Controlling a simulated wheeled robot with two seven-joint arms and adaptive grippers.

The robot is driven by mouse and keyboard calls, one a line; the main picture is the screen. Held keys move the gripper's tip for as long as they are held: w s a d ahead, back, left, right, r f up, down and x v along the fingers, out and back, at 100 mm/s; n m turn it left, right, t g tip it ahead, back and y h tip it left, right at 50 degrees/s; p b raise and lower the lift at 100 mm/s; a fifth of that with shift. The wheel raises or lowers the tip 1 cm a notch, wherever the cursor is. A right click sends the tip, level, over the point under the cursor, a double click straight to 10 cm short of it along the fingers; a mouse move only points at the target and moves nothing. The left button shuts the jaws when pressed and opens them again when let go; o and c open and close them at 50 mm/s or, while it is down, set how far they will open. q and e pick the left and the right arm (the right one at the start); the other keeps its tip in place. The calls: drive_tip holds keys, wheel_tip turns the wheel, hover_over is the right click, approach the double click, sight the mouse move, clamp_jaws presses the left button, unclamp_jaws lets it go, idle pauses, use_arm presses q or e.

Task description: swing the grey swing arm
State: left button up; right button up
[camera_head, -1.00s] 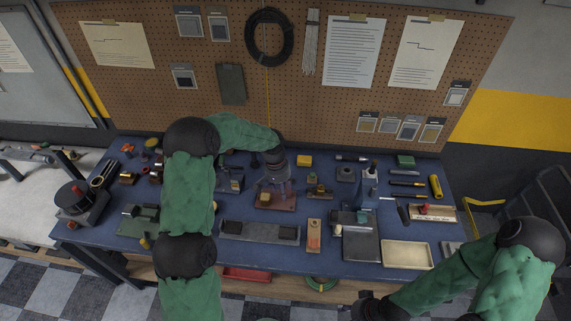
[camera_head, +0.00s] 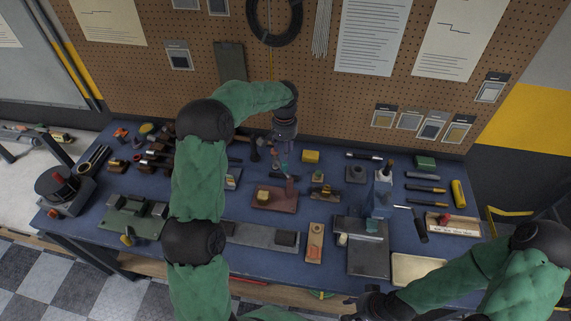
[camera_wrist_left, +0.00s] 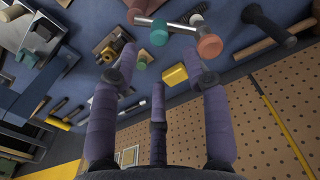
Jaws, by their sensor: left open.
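My left gripper (camera_head: 284,152) hangs at the back of the blue bench, behind a red-brown base plate (camera_head: 274,199). In the left wrist view its purple fingers (camera_wrist_left: 160,60) are spread, with nothing between them. A light grey bar (camera_wrist_left: 172,26) with a teal knob (camera_wrist_left: 159,34) and an orange knob (camera_wrist_left: 209,46) lies beyond the fingertips, apart from them. It may be the grey swing arm; I cannot tell for sure. My right gripper (camera_head: 366,301) is dark and low at the bench's front edge; its fingers are unclear.
A yellow block (camera_head: 310,156) stands right of my left gripper. A hammer (camera_wrist_left: 268,22) lies near the bar in the wrist view. A grey machine with a blue post (camera_head: 381,200) stands to the right. The pegboard (camera_head: 330,110) rises close behind my left gripper.

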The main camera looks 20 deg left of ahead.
sight(285, 164)
use_arm(q)
wheel_tip(285, 164, down, 9)
drive_tip(key=shift+w+r, duration=0.1)
idle(0.4)
clamp_jaws()
